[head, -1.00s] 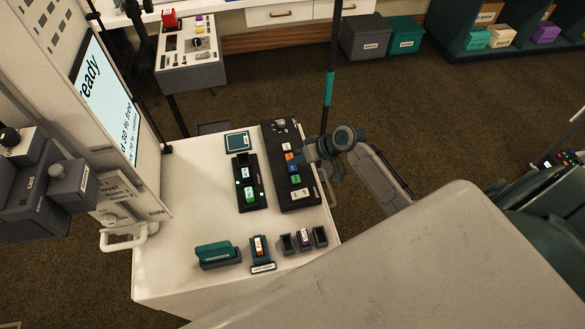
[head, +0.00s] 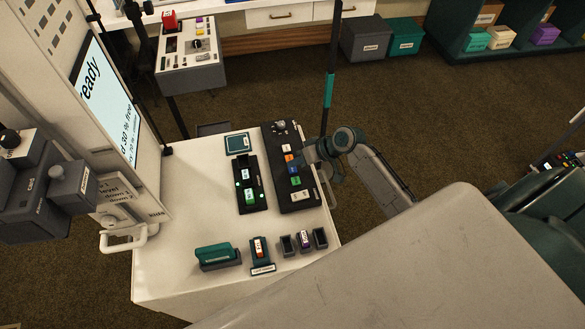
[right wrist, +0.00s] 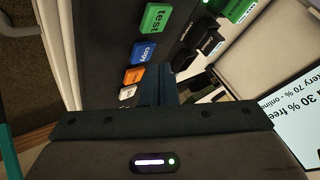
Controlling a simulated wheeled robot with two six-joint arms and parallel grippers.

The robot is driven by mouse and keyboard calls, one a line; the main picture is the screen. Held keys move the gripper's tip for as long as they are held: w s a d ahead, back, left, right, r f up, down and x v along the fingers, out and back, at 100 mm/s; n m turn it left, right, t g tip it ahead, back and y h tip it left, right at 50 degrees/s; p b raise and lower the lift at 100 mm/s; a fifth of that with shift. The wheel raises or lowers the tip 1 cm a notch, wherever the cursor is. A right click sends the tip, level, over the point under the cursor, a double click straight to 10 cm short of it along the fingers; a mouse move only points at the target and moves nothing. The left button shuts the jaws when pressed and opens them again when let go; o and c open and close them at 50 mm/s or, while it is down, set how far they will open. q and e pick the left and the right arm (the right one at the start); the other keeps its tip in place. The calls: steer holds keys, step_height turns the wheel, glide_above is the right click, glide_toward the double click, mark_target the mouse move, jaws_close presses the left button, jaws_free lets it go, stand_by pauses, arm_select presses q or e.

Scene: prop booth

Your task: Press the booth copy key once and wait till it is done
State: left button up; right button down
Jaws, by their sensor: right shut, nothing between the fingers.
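The copy key is a blue block (right wrist: 145,52) lettered "copy" in the right wrist view, between a green "test" key (right wrist: 159,18) and an orange key (right wrist: 133,75). In the head view the blue key (head: 294,170) sits mid-row on a long dark key panel (head: 305,205) at the table's right edge. My right gripper (head: 309,152) is shut and empty beside the panel, near the blue and orange keys. Its dark fingers (right wrist: 166,84) show low in the wrist view, close to the copy key; I cannot tell whether they touch. My left gripper is not in view.
A two-slot dock (head: 243,160) with small lights stands left of the panel. Small holders (head: 288,245) and a teal block (head: 212,252) line the front. A tilted screen (head: 107,95) at left reads "ready". The white table (head: 185,210) is clear at left.

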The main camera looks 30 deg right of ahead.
mark_target(296, 170)
steer(key=shift+f, duration=0.15)
stand_by(0.7)
steer(key=shift+f, duration=0.3)
steer(key=shift+f+b, duration=0.4)
steer(key=shift+b, duration=0.05)
stand_by(0.5)
steer(key=shift+r, duration=0.15)
steer(key=shift+r+p, duration=0.7)
steer(key=shift+p, duration=0.1)
step_height(296, 170, up, 5)
steer(key=p, duration=0.4)
stand_by(0.4)
